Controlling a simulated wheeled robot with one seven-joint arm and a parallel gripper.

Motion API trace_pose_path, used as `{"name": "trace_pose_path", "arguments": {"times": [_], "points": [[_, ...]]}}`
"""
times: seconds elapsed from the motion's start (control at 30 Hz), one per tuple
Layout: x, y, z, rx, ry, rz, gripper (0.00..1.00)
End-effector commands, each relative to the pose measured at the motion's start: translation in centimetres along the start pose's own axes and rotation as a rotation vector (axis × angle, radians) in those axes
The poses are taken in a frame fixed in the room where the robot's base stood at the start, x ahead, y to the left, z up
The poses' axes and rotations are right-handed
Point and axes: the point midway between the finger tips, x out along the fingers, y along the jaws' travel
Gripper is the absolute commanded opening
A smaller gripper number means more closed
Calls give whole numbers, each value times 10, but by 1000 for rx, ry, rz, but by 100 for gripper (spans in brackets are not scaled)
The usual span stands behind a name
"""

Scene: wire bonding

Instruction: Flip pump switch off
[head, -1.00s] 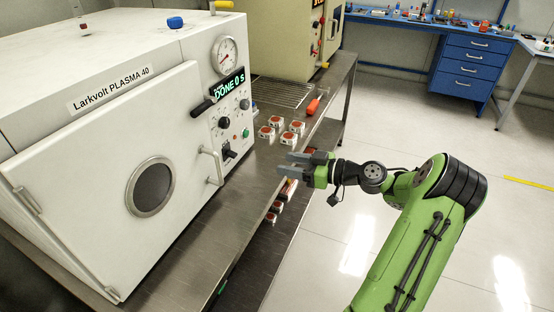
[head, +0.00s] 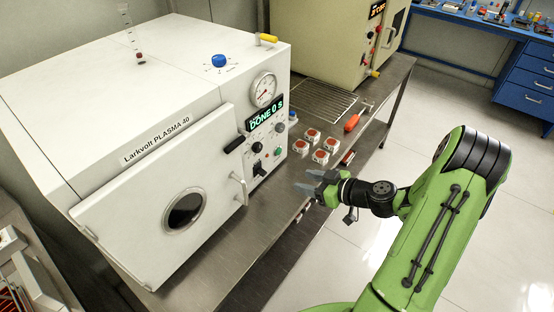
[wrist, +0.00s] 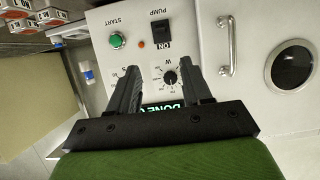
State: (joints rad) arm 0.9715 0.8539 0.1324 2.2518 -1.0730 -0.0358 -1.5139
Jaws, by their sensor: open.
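The pump switch (head: 260,169) is a black rocker low on the front panel of the white Larkvolt PLASMA 40 machine (head: 215,138). In the wrist view, which is upside down, the switch (wrist: 162,31) lies between the word PUMP and an ON label. I cannot tell its tilt. My gripper (head: 308,182) is open and empty, to the right of the panel and apart from it. In the wrist view my gripper (wrist: 158,66) points toward the panel, its fingers flanking a W dial (wrist: 170,77) in the picture, with the switch beyond the tips.
A green START button (wrist: 117,40) is beside the switch. The door handle (head: 239,189) juts out on the door side. Several red-and-white parts (head: 312,135) and an orange-handled tool (head: 352,122) lie on the steel bench (head: 262,212). A beige machine (head: 335,40) stands behind.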

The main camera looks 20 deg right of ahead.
Motion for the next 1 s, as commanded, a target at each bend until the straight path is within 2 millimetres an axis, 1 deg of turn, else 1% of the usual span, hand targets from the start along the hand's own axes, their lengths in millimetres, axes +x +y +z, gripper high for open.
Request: {"name": "trace_pose_path", "arguments": {"times": [0.4,0.5,0.6,0.73,0.97,1.0], "points": [[101,-2,2,-1,4,-7,49],[124,-1,2,-1,3,-5,49],[140,0,2,-1,4,-3,49],[151,0,2,1,4,-2,49],[152,0,2,1,3,-1,49],[152,0,2,1,3,-1,46]]}}
